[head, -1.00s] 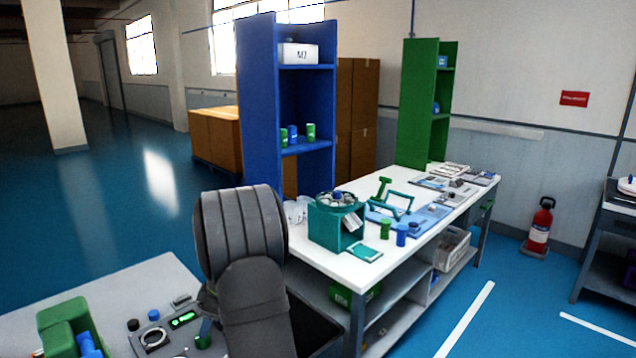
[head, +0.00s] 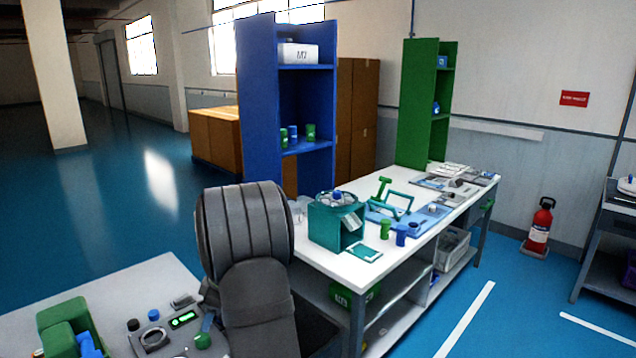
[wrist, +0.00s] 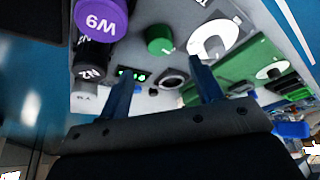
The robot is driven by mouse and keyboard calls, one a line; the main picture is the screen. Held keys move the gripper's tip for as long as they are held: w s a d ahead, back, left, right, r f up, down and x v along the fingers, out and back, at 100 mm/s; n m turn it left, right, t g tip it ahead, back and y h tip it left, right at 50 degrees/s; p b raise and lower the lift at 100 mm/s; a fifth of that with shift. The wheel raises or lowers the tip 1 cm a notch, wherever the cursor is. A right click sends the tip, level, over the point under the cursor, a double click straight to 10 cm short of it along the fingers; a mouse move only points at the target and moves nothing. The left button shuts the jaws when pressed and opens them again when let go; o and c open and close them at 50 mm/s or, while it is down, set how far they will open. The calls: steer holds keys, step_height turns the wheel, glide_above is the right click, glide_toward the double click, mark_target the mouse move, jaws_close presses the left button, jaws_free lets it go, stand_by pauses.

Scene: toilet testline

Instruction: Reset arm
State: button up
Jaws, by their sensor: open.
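In the wrist view, my gripper (wrist: 160,78) shows as two dark blue fingers standing apart with nothing between them. Beyond them is a grey panel with a green knob (wrist: 160,39), a white round part (wrist: 213,36) and a small lit green display (wrist: 131,74). In the head view my grey arm is in the foreground and my gripper's fingers cannot be made out.
A near bench (head: 150,275) holds a green block (head: 62,318) and the display panel. A white workbench (head: 300,262) to the right carries a teal box (head: 325,228), cups and trays. A blue shelf (head: 257,110) stands behind my arm. Open blue floor lies at left.

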mark_target(202, 336)
steer(key=x, duration=0.8)
steer(key=shift+a+f, duration=0.15)
steer(key=shift+f, duration=0.2)
steer(key=shift+s+r+m+t, duration=0.15)
steer(key=shift+m+t, duration=0.15)
steer(key=shift+m, duration=0.5)
steer(key=m+t, duration=0.1)
steer(key=m, duration=0.4)
steer(key=shift+t+h, duration=0.4)
steer(key=shift+s+a+m+t+h, duration=0.1)
steer(key=shift+m+t+h, duration=0.35)
steer(key=shift+m, duration=1.45)
steer(key=shift+m+t+h, duration=0.45)
steer(key=shift+m, duration=1.25)
steer(key=shift+a, duration=0.1)
steer(key=shift+n, duration=0.4)
steer(key=shift+n+g+y, duration=0.4)
steer(key=shift+n+y, duration=0.1)
steer(key=shift+n, duration=0.7)
steer(key=shift+n, duration=0.7)
